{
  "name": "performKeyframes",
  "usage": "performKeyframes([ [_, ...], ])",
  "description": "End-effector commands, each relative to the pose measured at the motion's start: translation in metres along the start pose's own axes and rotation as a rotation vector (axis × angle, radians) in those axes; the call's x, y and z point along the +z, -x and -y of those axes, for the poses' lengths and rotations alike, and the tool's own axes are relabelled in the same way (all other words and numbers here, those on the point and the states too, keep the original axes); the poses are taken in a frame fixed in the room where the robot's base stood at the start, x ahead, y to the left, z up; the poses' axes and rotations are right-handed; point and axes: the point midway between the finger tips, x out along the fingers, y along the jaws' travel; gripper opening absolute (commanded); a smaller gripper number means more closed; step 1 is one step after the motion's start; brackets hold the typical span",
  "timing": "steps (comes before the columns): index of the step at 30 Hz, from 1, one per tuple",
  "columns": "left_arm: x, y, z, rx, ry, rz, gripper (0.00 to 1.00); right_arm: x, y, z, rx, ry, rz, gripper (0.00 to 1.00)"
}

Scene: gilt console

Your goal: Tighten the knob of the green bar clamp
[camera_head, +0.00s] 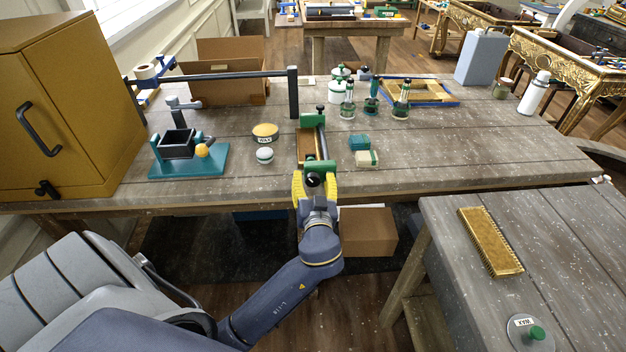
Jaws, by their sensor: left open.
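The green bar clamp (322,167) lies along the workbench at its front edge, with one green jaw near the edge and another farther back. A dark bar joins the jaws, and a brown wooden piece (306,146) lies beside the bar. The clamp's dark knob (314,180) faces me at the front jaw. My left gripper (314,187) is open, its yellow fingers on either side of the knob; I cannot tell whether they touch it. The gripper partly hides the knob's lower part. My right gripper is not in view.
A teal-based device (188,165) stands left on the bench (450,150). A brush (490,241) lies on the right table.

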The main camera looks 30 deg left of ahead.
Motion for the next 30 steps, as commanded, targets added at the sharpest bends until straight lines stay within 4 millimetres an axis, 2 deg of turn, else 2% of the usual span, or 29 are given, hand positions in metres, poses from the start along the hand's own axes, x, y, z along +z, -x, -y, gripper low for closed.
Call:
performKeyframes([
  [10, 0.0, -0.0013, 0.0001, 0.0, 0.0, 0.0, 0.59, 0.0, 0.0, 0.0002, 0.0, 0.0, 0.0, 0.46],
  [25, -0.0001, -0.0011, 0.0001, 0.0, 0.0, 0.0, 0.01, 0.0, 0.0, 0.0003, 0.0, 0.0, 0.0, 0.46],
  [30, -0.0004, -0.0012, 0.0002, 0.0, 0.0, -0.001, 0.0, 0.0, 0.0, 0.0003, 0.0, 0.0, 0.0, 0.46],
])
